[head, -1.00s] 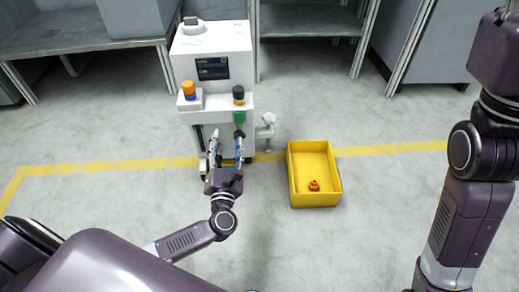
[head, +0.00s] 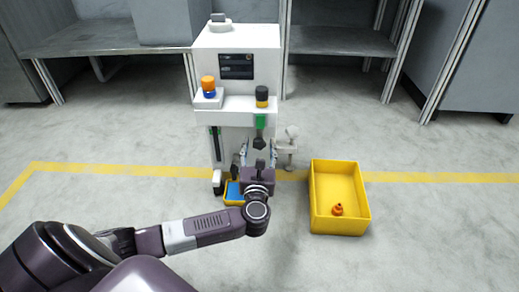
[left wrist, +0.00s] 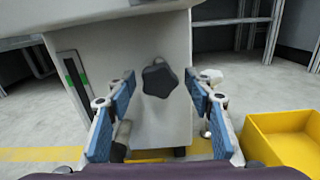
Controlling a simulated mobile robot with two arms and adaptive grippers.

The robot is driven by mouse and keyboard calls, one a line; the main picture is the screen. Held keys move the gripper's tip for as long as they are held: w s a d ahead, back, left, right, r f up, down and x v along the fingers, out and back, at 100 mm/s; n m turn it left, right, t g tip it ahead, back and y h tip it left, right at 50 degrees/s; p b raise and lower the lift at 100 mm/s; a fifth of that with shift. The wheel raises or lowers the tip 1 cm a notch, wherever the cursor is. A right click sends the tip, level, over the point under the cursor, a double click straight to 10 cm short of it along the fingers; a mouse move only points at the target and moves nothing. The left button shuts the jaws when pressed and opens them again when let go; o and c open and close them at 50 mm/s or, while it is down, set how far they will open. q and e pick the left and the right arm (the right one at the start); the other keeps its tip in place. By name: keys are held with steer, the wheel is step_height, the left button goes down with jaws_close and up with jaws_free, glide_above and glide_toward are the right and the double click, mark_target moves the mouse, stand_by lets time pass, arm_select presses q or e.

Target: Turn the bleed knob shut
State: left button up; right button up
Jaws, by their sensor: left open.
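The bleed knob appears to be the dark star-shaped knob (left wrist: 159,80) on the front of the white machine, centred in the left wrist view. In the head view the knob (head: 260,143) sits low on the front of the white machine (head: 237,40), below a green mark. My left gripper (head: 258,156) is open and faces the knob. In the left wrist view its blue-padded fingers stand on either side of the knob, apart from it, with nothing between the pads. My right gripper is in neither view.
A yellow bin (head: 318,205) with a small orange part (head: 337,210) stands on the floor to the right. A white fitting (head: 291,132) juts from the machine's right side. Orange (head: 208,83) and black (head: 262,93) knobs sit higher up. Grey shelving stands behind.

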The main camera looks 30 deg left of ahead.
arm_select(q)
steer(key=shift+w+a, duration=0.25)
steer(key=shift+w, duration=0.15)
steer(key=shift+c, duration=0.3)
